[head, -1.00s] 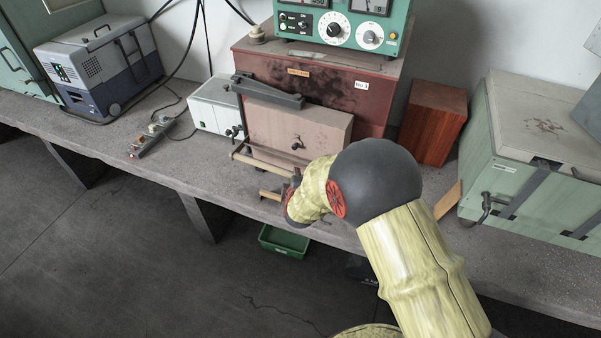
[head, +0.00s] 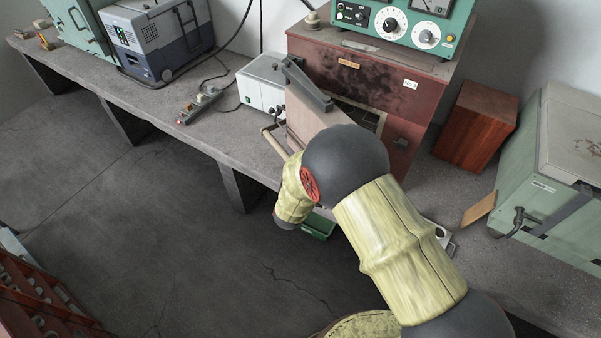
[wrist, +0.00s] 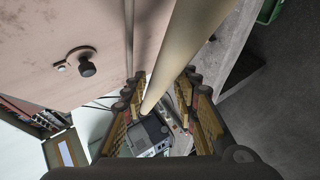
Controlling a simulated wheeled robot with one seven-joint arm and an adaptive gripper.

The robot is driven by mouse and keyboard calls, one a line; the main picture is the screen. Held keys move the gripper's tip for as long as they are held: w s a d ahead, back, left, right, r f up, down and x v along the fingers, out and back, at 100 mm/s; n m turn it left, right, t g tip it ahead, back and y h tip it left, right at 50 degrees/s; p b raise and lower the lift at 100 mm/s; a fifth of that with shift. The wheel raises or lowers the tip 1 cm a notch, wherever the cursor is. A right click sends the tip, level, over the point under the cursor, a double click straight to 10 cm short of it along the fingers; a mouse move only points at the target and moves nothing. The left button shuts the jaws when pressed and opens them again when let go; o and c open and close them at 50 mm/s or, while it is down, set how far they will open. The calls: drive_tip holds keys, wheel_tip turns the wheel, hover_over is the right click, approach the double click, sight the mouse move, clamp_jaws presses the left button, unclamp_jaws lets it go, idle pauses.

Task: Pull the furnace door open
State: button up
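The furnace (head: 365,80) is a dark red box on the bench. Its pinkish door (head: 316,108) stands partly open, swung out from the right side, and a strip of the opening (head: 372,112) shows. A pale bar handle (head: 272,139) sticks out in front of the door. In the head view my arm hides my gripper and much of the handle. The door face (wrist: 60,35) with a dark knob (wrist: 87,68) is to the left.
A green instrument (head: 400,25) sits on the furnace. A white box (head: 262,84) stands close left of the door. A red-brown block (head: 477,125) and a green case (head: 560,170) are to the right. A green bin (head: 318,226) is below the bench edge.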

drive_tip(key=shift+o, duration=1.2)
drive_tip(key=shift+w+a, duration=0.1)
drive_tip(key=v, duration=1.2)
drive_tip(key=shift+f, duration=0.1)
